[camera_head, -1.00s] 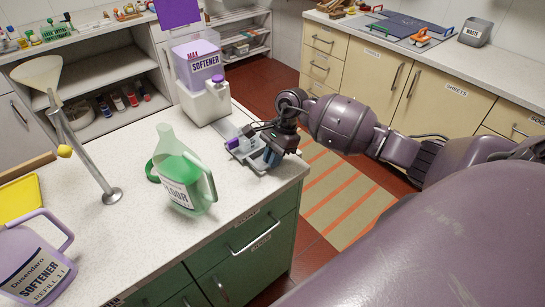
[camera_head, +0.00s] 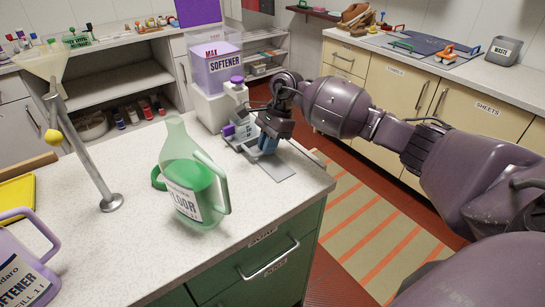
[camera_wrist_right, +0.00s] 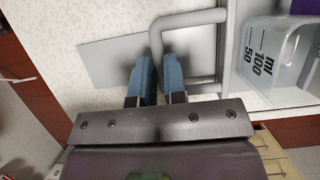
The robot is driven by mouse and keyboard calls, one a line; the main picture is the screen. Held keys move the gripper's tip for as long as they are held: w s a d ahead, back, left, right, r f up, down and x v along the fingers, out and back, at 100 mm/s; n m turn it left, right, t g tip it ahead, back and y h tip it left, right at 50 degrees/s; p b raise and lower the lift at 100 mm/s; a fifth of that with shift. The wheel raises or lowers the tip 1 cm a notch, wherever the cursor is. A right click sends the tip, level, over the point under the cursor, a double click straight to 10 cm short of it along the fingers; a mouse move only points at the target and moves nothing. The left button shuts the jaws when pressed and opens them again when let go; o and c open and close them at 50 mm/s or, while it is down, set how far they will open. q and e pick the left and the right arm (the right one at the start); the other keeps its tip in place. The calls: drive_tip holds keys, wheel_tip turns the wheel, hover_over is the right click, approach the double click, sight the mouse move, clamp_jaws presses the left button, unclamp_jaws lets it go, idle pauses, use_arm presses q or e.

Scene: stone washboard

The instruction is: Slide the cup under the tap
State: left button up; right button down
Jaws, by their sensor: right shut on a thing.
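The clear cup (camera_head: 243,127) with "ml 100 50" marks sits in a grey tray (camera_head: 238,146) at the foot of the white dispenser. The cup also shows at the right of the right wrist view (camera_wrist_right: 272,58). My right gripper (camera_head: 268,143) is shut on the tray's grey loop handle (camera_wrist_right: 190,20), its blue fingers (camera_wrist_right: 157,75) on either side of the handle's near bar. The tap has a purple knob (camera_head: 237,80) and stands on the dispenser's front, above the cup's area. Whether the cup is exactly below the spout is hard to tell. My left gripper is not in view.
A purple softener box (camera_head: 215,68) sits on the white dispenser (camera_head: 208,108). A grey plate (camera_head: 276,167) lies bare on the counter beside the tray. A green floor-cleaner jug (camera_head: 190,185) stands nearer, left of my gripper. The counter's right edge is close.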

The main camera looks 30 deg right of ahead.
drive_tip(key=shift+w+f+b, duration=0.1)
drive_tip(key=shift+w+b, duration=0.25)
drive_tip(key=shift+w, duration=0.45)
drive_tip(key=shift+r, duration=0.35)
drive_tip(key=c, duration=1.6)
unclamp_jaws()
drive_tip(key=o, duration=0.4)
drive_tip(key=shift+w+a+f, duration=0.1)
drive_tip(key=shift+w+f, duration=0.05)
drive_tip(key=shift+w, duration=0.05)
drive_tip(key=shift+o, duration=0.2)
drive_tip(key=shift+s, duration=0.1)
drive_tip(key=shift+d+r, duration=0.25)
drive_tip(key=shift+r, duration=0.25)
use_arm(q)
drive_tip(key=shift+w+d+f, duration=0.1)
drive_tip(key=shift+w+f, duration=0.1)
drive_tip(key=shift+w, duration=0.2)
use_arm(e)
drive_tip(key=v, duration=0.9)
drive_tip(key=shift+r, duration=0.4)
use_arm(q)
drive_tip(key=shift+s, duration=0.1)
use_arm(e)
drive_tip(key=shift+d, duration=0.1)
